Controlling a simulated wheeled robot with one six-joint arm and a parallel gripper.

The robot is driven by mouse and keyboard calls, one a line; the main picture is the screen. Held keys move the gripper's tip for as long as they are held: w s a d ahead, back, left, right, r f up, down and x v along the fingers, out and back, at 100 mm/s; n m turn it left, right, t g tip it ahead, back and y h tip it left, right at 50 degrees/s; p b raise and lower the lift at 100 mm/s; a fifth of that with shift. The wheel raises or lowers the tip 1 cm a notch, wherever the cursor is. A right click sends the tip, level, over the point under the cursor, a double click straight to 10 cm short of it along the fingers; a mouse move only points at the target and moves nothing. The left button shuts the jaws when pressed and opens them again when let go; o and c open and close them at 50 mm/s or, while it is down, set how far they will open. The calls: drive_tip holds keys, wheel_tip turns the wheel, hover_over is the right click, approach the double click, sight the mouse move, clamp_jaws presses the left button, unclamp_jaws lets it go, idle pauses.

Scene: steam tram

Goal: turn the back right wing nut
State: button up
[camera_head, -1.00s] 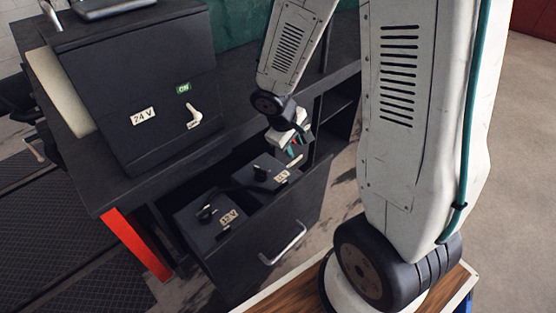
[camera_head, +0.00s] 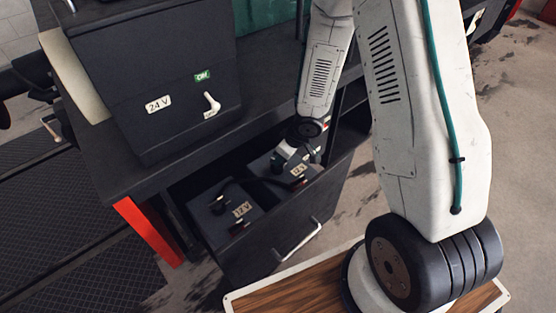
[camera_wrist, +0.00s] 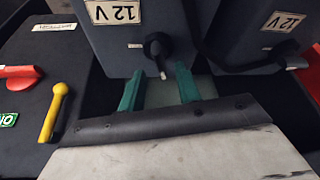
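Two dark batteries labelled 12 V stand in an open drawer: the left one (camera_head: 223,213) and the right, farther one (camera_head: 272,162). My gripper (camera_head: 290,158) is low over the right battery and hides part of its top. In the wrist view my gripper's two teal fingers (camera_wrist: 159,72) are spread apart. A black terminal with a wing nut (camera_wrist: 158,46) on the near battery (camera_wrist: 120,50) shows just beyond and between the fingertips. I cannot tell whether they touch it. The other battery (camera_wrist: 240,38) is at the right, with a black cable at its lower edge.
A black cabinet (camera_head: 150,60) with a 24 V label and a white lever (camera_head: 211,101) stands above the drawer. The drawer's handle (camera_head: 300,242) faces forward. In the wrist view a yellow lever (camera_wrist: 55,110) and a red lever (camera_wrist: 18,73) are close on the left.

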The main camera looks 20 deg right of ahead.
drive_tip(key=shift+x, duration=1.55)
drive_tip(key=shift+c, duration=0.3)
clamp_jaws()
drive_tip(key=shift+a, duration=0.25)
drive_tip(key=shift+d, duration=0.2)
